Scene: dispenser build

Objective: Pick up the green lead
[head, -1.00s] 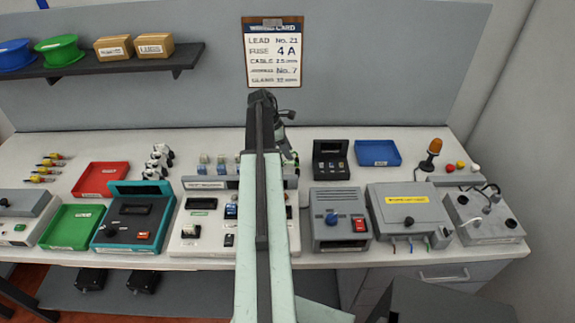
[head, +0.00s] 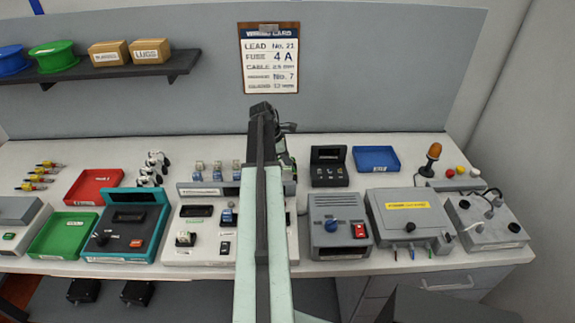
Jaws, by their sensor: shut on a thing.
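A short green lead (head: 431,250) hangs at the front edge of the grey box with a yellow label (head: 408,213), right of centre. Two other short leads hang to its left, one of them blue (head: 396,253). My gripper (head: 287,158) is at the far end of my arm, in the middle of the bench and well left of the box. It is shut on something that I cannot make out. My own arm hides most of the jaws and what they hold.
A grey unit with a blue knob (head: 337,225) stands between my arm and the labelled box. A black device (head: 328,165) and a blue tray (head: 376,159) are behind it. An amber beacon (head: 433,152) stands upright at the right. My arm hides part of the central white panel (head: 203,245).

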